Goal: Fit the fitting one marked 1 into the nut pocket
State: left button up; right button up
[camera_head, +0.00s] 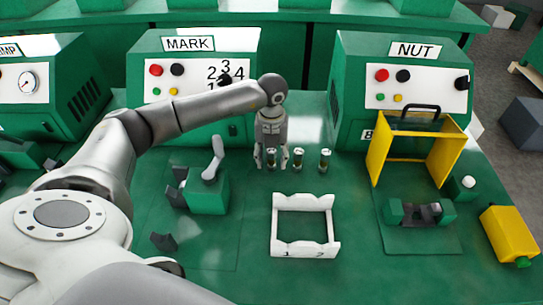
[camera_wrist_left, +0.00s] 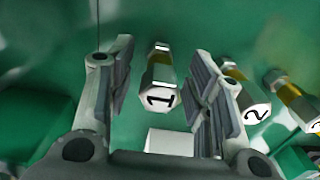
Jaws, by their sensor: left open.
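Fitting one (camera_wrist_left: 160,85), with a black 1 on its white end and a brass-coloured body, stands between the spread fingers of my left gripper (camera_wrist_left: 160,92) in the left wrist view. In the head view the left gripper (camera_head: 271,163) points down around fitting one (camera_head: 271,157), open, with a finger on either side. I cannot tell whether either finger touches it. Under the machine labelled NUT (camera_head: 416,50), a green block fixture (camera_head: 394,212) with a grey middle sits on the table; its pocket is not clear. My right gripper is not in view.
Fitting two (camera_wrist_left: 252,103) and another fitting (camera_wrist_left: 292,98) stand close to the right; both show in the head view too. A yellow guard frame (camera_head: 378,158) stands behind the nut fixture. A white rack (camera_head: 277,222) marked 1 and 2 and a lever fixture (camera_head: 208,193) stand in front.

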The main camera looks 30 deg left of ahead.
pick_arm(q)
jog(key=shift+f, duration=0.7)
grip_shut()
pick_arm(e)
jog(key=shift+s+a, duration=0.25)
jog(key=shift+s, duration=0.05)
pick_arm(q)
jog(key=shift+r, duration=0.1)
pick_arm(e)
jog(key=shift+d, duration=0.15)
pick_arm(q)
jog(key=shift+r, duration=0.45)
notch_tip(320, 180, up, 2)
jog(key=shift+r+b, duration=0.15)
jog(key=shift+b, duration=0.45)
jog(key=s+r+b, duration=0.1)
jog(key=s+r, duration=0.4)
jog(key=s, duration=0.2)
jog(key=s+d+r+b, duration=0.1)
jog(key=s+r, duration=0.3)
jog(key=s, duration=0.3)
jog(key=shift+r+b, duration=0.3)
jog(key=shift+r, duration=0.05)
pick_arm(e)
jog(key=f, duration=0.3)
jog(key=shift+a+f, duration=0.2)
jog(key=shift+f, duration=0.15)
